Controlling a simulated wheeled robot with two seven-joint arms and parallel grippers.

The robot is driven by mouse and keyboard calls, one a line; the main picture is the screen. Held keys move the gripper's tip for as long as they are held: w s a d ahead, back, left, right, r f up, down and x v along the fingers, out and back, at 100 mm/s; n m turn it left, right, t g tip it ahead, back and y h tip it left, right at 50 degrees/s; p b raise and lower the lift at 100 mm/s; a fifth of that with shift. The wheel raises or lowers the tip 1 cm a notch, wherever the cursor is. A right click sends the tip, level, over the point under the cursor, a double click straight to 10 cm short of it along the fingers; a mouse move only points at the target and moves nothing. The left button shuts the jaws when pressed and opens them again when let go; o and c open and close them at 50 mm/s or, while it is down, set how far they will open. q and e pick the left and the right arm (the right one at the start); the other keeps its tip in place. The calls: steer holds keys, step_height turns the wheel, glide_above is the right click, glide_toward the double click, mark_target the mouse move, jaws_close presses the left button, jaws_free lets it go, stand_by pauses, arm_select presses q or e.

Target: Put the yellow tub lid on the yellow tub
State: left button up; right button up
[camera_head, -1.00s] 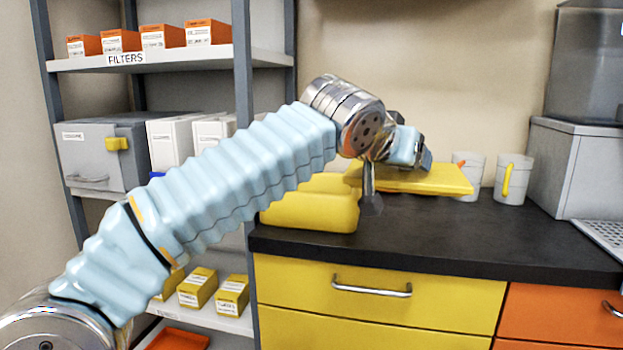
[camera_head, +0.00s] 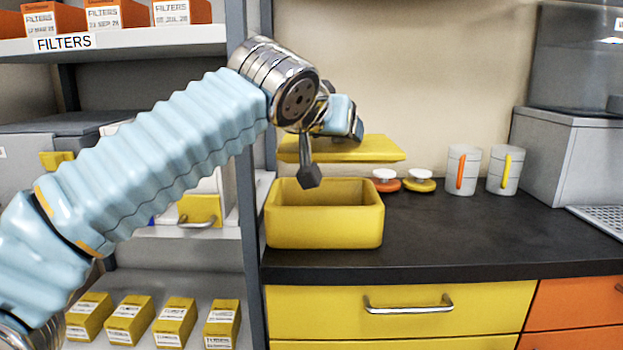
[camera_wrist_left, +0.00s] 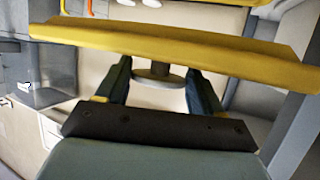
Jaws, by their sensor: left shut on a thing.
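The yellow tub (camera_head: 325,226) stands open and upright on the dark counter, near its left end. The yellow tub lid (camera_head: 365,148) is held level above and behind the tub's rim in the head view, apart from it. My left gripper (camera_head: 350,137) is shut on the lid, and the arm hides part of this. In the left wrist view the lid (camera_wrist_left: 190,50) spans the picture beyond the fingers, which close around its pale round knob (camera_wrist_left: 158,76). My right gripper is not in view.
An orange and a yellow knobbed disc (camera_head: 418,181) lie right of the tub, with two mugs (camera_head: 463,170) further right. A grey box (camera_head: 562,165) stands at the right. The counter front (camera_head: 480,235) is clear. Shelves stand at the left.

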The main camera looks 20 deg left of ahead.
arm_select(q)
steer(key=w+a+f, duration=0.2)
steer(key=w+f, duration=0.1)
steer(key=f, duration=0.2)
steer(key=w+a+f+b, duration=0.1)
steer(key=w+a+f, duration=0.1)
steer(key=f, duration=0.3)
steer(key=shift+w, duration=0.4)
steer(key=shift+d, duration=0.1)
steer(key=shift+f+b, duration=0.1)
steer(key=shift+b, duration=0.3)
steer(key=o, duration=1.1)
